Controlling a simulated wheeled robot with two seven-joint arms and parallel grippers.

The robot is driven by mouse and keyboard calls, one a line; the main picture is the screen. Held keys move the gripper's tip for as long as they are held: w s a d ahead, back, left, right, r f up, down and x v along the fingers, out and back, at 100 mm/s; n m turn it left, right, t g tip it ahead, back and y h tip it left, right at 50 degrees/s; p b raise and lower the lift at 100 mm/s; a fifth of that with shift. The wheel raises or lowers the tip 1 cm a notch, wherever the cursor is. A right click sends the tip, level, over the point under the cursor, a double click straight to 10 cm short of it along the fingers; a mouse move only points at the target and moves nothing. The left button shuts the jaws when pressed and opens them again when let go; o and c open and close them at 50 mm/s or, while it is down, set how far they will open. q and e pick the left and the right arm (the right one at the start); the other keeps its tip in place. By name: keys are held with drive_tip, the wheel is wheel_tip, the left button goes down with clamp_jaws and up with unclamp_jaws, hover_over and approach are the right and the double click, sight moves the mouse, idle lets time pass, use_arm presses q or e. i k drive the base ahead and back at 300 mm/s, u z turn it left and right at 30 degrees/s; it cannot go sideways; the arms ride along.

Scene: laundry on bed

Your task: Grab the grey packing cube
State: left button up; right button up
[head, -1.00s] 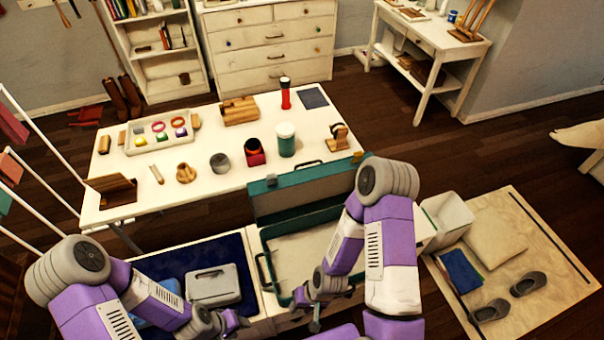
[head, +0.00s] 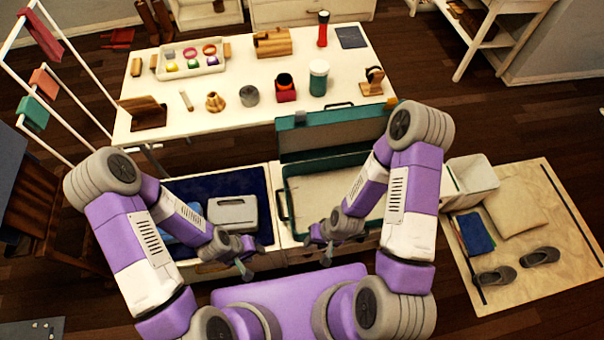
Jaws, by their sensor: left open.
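The grey packing cube (head: 233,212) lies on the dark blue mat (head: 205,186) at the left of the low white surface. It looks like a light grey box with a darker handle strip on top. My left gripper (head: 246,270) is open and empty, in front of the cube and a little to its right, apart from it. My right gripper (head: 326,257) hangs further right, in front of the open suitcase (head: 312,205). It is too small to tell whether its fingers are open or shut.
A light blue item (head: 180,225) lies left of the cube, partly behind my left arm. The suitcase's teal lid (head: 335,135) stands up behind it. A white table (head: 225,112) with several small objects stands beyond. A white bin (head: 470,180) is at the right.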

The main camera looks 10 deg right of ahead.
sight(239, 214)
drive_tip(key=k, duration=0.4)
drive_tip(key=u, duration=1.45)
drive_tip(key=i, duration=0.9)
drive_tip(key=z, duration=0.9)
